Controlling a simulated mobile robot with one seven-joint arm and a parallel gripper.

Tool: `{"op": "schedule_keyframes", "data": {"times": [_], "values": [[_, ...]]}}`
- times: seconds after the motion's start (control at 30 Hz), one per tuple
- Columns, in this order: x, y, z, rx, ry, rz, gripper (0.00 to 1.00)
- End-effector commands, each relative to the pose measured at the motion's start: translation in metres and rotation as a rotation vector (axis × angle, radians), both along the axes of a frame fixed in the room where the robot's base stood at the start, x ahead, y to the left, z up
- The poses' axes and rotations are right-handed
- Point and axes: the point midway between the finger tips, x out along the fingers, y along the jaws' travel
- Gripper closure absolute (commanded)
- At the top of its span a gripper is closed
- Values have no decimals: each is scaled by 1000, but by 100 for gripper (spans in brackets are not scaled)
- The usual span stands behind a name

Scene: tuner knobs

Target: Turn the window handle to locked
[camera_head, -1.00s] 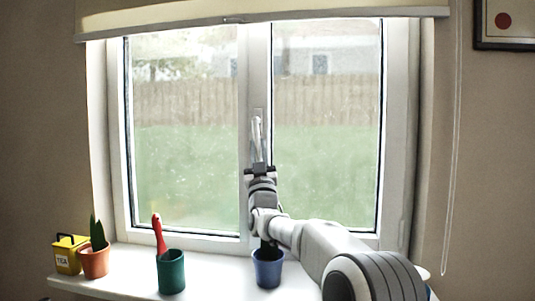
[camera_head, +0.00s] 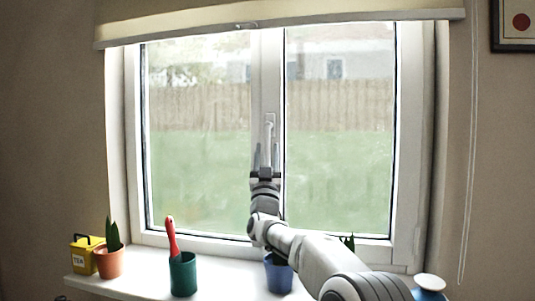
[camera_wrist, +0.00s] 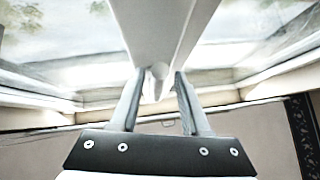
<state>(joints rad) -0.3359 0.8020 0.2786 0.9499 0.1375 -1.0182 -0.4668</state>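The white window handle (camera_head: 268,134) is on the middle frame of the window. It hangs roughly straight down from its plate. My gripper (camera_head: 266,146) is at the handle's lower part, coming from below, with one finger on each side of it. In the wrist view, my gripper (camera_wrist: 159,73) has its two fingers apart. The rounded end of the handle (camera_wrist: 160,70) shows between the fingertips, with gaps on both sides. I cannot tell how deep the handle sits between the fingers. My gripper's body hides what lies behind it on the frame.
The sill (camera_head: 220,283) below holds a yellow tea tin (camera_head: 84,254), an orange plant pot (camera_head: 109,262), a green pot (camera_head: 183,274) with a red-handled tool, and a blue pot (camera_head: 277,276) behind my arm. A blind (camera_head: 280,22) hangs above; its cord (camera_head: 470,150) is at right.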

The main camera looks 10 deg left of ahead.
Motion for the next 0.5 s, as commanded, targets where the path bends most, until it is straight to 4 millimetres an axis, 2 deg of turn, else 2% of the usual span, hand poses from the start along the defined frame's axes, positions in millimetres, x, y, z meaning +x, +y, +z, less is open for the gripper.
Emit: {"op": "schedule_keyframes", "data": {"times": [0.33,0.5], "values": [[0,0,-2,-2,1,-1,49],[-6,-1,-9,-3,3,-1,49]]}}
